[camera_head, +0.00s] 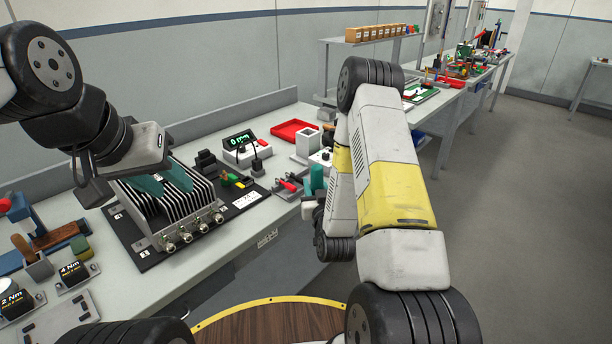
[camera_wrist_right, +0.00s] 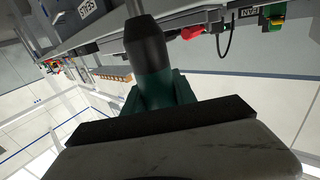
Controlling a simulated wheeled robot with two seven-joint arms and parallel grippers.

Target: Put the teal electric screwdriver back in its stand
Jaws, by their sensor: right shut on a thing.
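The teal electric screwdriver (camera_head: 317,178) is at my right gripper, beside the bench's right edge. In the right wrist view its dark nose (camera_wrist_right: 147,45) and part of its teal body show, with the black pad of my right gripper (camera_wrist_right: 165,115) against it. My right gripper (camera_head: 309,201) is shut on it; the arm hides most of both in the head view. A square grey holder (camera_head: 308,146), which looks like the stand, is upright on the bench, apart from the screwdriver.
The finned unit (camera_head: 165,213) lies on a black mat. Floor on the right is clear.

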